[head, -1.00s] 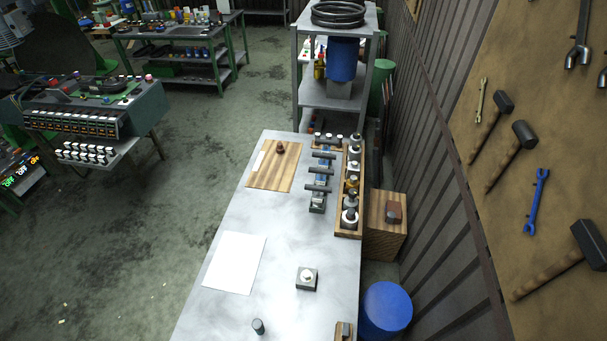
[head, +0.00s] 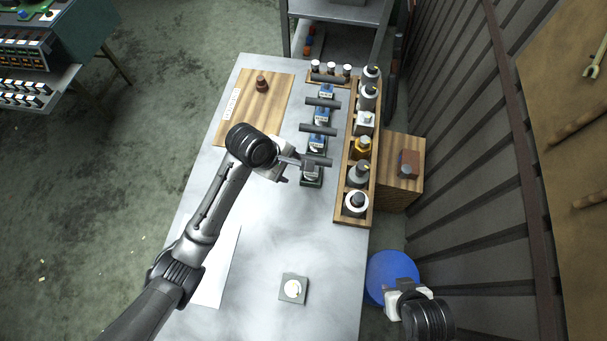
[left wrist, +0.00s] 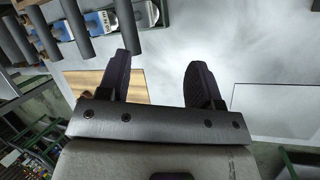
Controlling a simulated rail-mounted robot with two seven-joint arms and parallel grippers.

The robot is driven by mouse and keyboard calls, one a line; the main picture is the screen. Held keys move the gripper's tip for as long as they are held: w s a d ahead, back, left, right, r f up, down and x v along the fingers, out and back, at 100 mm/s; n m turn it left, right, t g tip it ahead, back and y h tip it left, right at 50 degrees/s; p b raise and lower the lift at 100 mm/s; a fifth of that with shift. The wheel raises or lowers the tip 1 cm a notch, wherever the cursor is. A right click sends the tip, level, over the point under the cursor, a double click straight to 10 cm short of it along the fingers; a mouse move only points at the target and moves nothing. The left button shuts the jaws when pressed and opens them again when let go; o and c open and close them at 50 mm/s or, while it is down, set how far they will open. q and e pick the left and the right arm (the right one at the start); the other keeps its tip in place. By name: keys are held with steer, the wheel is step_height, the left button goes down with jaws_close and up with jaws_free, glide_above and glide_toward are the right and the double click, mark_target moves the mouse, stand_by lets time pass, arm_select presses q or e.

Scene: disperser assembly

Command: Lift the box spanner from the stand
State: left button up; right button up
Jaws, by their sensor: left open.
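Several dark T-handled tools stand in a row of small blue-labelled stands on the table; I cannot tell which is the box spanner. The nearest has a dark crossbar (head: 317,160) above its small stand (head: 311,180). My left gripper (head: 287,168) is open just left of this nearest tool and close to its crossbar. In the left wrist view, the two dark fingers (left wrist: 161,82) are apart with nothing between them; dark bars (left wrist: 75,28) and blue labels show at the upper left. My right gripper (head: 400,292) is at the lower right beyond the table edge; its fingers are unclear.
A wooden rack (head: 352,212) of several bottle-like parts stands just right of the tools. A wooden board (head: 232,110) with a brown knob-like piece (head: 262,83) lies at the back left. The table between is clear.

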mark_target(311, 158)
arm_select(q)
steer(key=w+d+n+b, duration=0.2)
steer(key=w+n+b, duration=0.15)
steer(key=w, duration=0.25)
steer(key=shift+n+g, duration=0.25)
steer(key=shift+g, duration=0.05)
steer(key=x, duration=0.6)
steer(key=shift+d+f, duration=0.1)
steer(key=shift+f, duration=0.25)
steer(key=shift+b+x, duration=0.35)
steer(key=shift+x, duration=2.35)
steer(key=shift+w, duration=0.1)
arm_select(e)
step_height(311, 158, down, 6)
steer(key=shift+r, duration=0.25)
arm_select(q)
steer(key=shift+c, duration=0.4)
jaws_close()
arm_select(e)
steer(key=shift+a, duration=0.1)
